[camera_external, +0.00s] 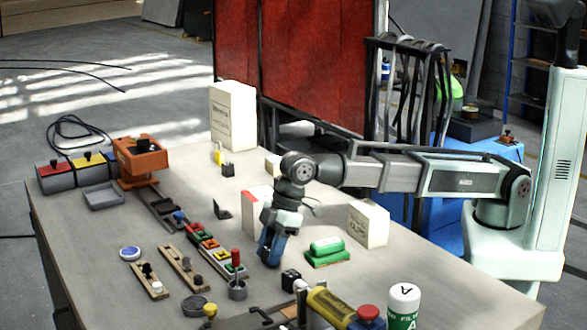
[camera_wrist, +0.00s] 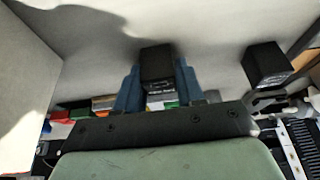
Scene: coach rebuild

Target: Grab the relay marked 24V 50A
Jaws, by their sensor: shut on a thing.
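My gripper (camera_external: 270,252) is low over the middle of the table, its blue fingers pointing down. In the wrist view the fingers stand on either side of a black block-shaped relay (camera_wrist: 157,64) and are shut on it. Pale print shows on the relay's near face, too small to read. In the external view the held relay is hidden by the fingers. A second black block (camera_wrist: 265,62) stands apart to the right in the wrist view. A small black block (camera_external: 291,280) stands right of and nearer than my gripper in the external view.
A white box (camera_wrist: 24,95) is close on the left in the wrist view. A green-and-white block (camera_external: 327,250) and a white carton (camera_external: 368,224) stand right of my gripper. Colored blocks on a rail (camera_external: 208,244) lie left. Bottles and tools crowd the front edge.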

